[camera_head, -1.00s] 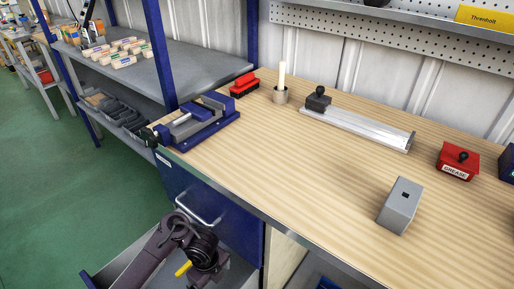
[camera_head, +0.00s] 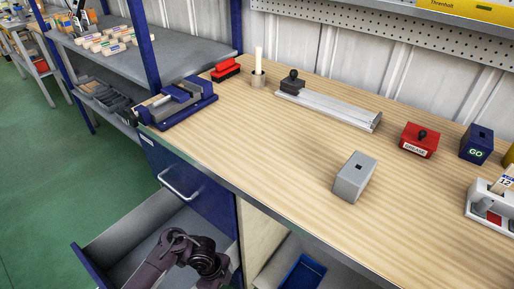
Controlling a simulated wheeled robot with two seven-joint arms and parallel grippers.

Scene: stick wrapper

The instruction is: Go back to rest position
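My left arm (camera_head: 160,263) comes in at the bottom left, over the open drawer (camera_head: 128,236) under the workbench. Its dark wrist end (camera_head: 206,262) bends down towards the lower picture edge. The fingers of my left gripper cannot be made out, so I cannot tell whether it is open or shut or holds anything. My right arm and gripper are out of view.
On the workbench (camera_head: 250,140) stand a blue vise (camera_head: 180,103), a red block (camera_head: 226,69), a cup with a candle-like stick (camera_head: 258,80), a metal rail (camera_head: 330,107), a grey box (camera_head: 355,178), a red GREASE box (camera_head: 419,141) and a blue GO box (camera_head: 477,144).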

